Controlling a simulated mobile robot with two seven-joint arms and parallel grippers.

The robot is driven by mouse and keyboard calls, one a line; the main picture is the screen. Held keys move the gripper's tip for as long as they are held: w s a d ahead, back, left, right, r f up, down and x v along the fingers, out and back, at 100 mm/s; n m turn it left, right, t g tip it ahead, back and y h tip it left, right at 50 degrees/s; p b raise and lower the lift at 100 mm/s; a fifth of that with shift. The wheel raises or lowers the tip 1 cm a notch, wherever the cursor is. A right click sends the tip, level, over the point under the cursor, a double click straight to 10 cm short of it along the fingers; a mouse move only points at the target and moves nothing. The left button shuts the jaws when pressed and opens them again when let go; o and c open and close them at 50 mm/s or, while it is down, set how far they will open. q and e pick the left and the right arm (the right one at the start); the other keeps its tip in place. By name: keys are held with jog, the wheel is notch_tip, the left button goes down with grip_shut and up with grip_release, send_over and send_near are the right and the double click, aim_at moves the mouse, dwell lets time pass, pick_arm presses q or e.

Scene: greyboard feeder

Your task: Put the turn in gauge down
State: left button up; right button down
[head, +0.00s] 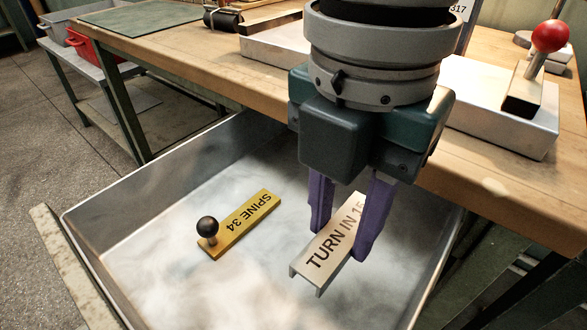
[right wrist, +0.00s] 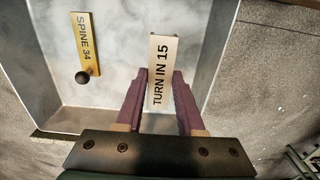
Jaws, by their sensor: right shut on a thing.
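The turn in gauge (head: 324,252) is a pale metal channel piece marked "TURN IN 15". My right gripper (head: 342,240) is shut on it, with one purple finger on each side. The gauge is over the grey metal tray (head: 140,210); I cannot tell whether it touches the tray floor. In the right wrist view the gauge (right wrist: 160,72) sits between the fingers (right wrist: 158,100), its lettering facing the camera. My left gripper is not in view.
A yellow gauge marked "SPINE 34" (head: 243,222) with a black knob lies in the tray, left of my right gripper. A wooden bench (head: 200,75) runs behind the tray. A metal block with a red-knobbed piece (head: 540,60) stands on the bench at right. The tray floor around the yellow gauge is clear.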

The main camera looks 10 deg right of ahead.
aim_at(341, 232)
notch_tip(341, 232, down, 3)
jog(key=shift+f+b, duration=0.1)
jog(key=shift+b, duration=0.25)
notch_tip(341, 232, down, 5)
jog(key=shift+f+b, duration=0.15)
jog(key=shift+b, duration=1.05)
jog(key=shift+f, duration=0.1)
jog(key=shift+f, duration=0.15)
jog(key=c, duration=0.5)
grip_release()
